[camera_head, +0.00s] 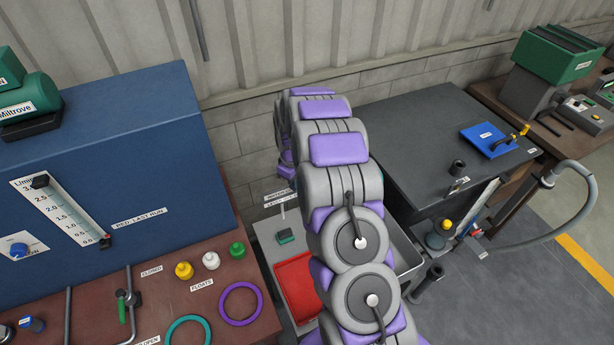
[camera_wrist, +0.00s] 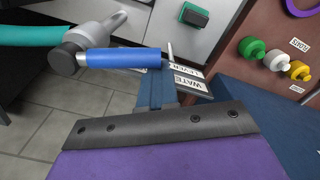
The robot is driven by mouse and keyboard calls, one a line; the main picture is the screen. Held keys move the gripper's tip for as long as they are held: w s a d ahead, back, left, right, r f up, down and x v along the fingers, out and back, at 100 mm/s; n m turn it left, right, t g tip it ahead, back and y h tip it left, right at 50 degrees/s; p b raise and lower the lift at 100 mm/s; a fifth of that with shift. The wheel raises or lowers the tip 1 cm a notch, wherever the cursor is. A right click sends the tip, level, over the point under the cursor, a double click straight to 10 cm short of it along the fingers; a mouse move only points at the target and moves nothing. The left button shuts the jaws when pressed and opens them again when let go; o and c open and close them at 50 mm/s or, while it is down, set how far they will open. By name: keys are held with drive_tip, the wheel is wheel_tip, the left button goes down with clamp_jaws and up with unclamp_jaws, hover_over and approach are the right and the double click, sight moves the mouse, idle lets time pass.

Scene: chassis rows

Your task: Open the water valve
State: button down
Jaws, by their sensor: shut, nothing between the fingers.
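A valve with a blue handle (camera_wrist: 122,57) shows in the wrist view, beside a white label (camera_wrist: 188,78) that reads "WATE", its end cut off. The handle's left end joins a dark round hub (camera_wrist: 67,60) on a grey fitting (camera_wrist: 103,27). A teal hose (camera_wrist: 25,35) runs off to the left. My gripper (camera_wrist: 155,76) is shut and empty, its tip close to the right part of the handle; I cannot tell if they touch. In the head view my arm hides the gripper and this valve.
A brown bench (camera_head: 150,240) with a blue cabinet (camera_head: 150,170) stands at left. It carries loose caps, rings and a green-handled lever (camera_head: 122,305). A grey sink unit with a red tray (camera_head: 297,288) lies beside my arm. A dark bench (camera_head: 400,125) is at right.

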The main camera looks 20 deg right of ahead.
drive_tip(key=shift+s+d, duration=0.5)
drive_tip(key=shift+d, duration=0.35)
drive_tip(key=shift+s+d, duration=0.25)
drive_tip(key=shift+s+a, duration=0.1)
drive_tip(key=shift+s, duration=0.3)
wheel_tip(320, 180, up, 7)
drive_tip(key=d+p, duration=0.1)
drive_tip(key=shift+s, duration=0.35)
drive_tip(key=shift+d, duration=0.1)
idle(0.4)
